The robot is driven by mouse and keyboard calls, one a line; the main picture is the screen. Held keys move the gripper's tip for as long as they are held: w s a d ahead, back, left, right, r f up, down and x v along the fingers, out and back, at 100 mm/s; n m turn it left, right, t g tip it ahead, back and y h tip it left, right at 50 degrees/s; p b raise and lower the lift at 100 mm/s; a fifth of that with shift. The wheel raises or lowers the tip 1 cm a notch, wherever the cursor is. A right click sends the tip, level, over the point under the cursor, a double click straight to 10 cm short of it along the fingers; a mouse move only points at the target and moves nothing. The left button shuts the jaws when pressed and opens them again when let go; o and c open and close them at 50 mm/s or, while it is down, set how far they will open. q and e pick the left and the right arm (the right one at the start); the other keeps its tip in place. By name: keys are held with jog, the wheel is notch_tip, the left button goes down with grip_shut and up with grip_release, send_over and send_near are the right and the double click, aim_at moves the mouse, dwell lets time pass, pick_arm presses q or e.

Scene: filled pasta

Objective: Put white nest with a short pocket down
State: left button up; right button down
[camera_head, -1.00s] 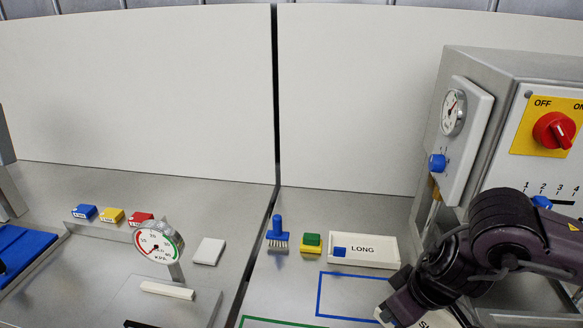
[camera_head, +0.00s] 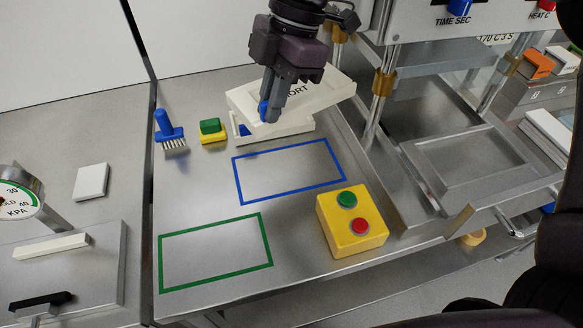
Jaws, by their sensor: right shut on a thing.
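The white nest marked SHORT (camera_head: 325,92), its lettering partly covered, is held tilted in my right gripper (camera_head: 268,112), which is shut on it. A blue part shows at its left end by the fingertips. The nest is above and partly in front of another white nest (camera_head: 290,131), which lies on the steel table behind the blue outlined rectangle. The lettering of that lower nest is hidden. I cannot tell whether the two touch. The blue outline (camera_head: 238,178) and the green outline (camera_head: 216,229) on the table are both empty. My left gripper is not in view.
A yellow box with green and red buttons (camera_head: 335,240) stands right of the outlines. A blue brush (camera_head: 167,131) and a green-and-yellow block (camera_head: 212,131) lie left of the nests. The press (camera_head: 386,85) with its posts stands to the right. A gauge (camera_head: 18,195) is at the left.

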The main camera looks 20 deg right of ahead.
aim_at(271, 125)
jog(key=shift+a+r+n, duration=0.25)
jog(key=shift+r+n, duration=0.1)
jog(key=shift+n, duration=0.05)
jog(key=shift+f, duration=0.1)
notch_tip(271, 125, down, 6)
jog(key=shift+s+r+b, duration=0.15)
jog(key=shift+r+b, duration=0.05)
jog(key=shift+b, duration=0.85)
notch_tip(271, 125, down, 14)
jog(key=shift+r, duration=0.1)
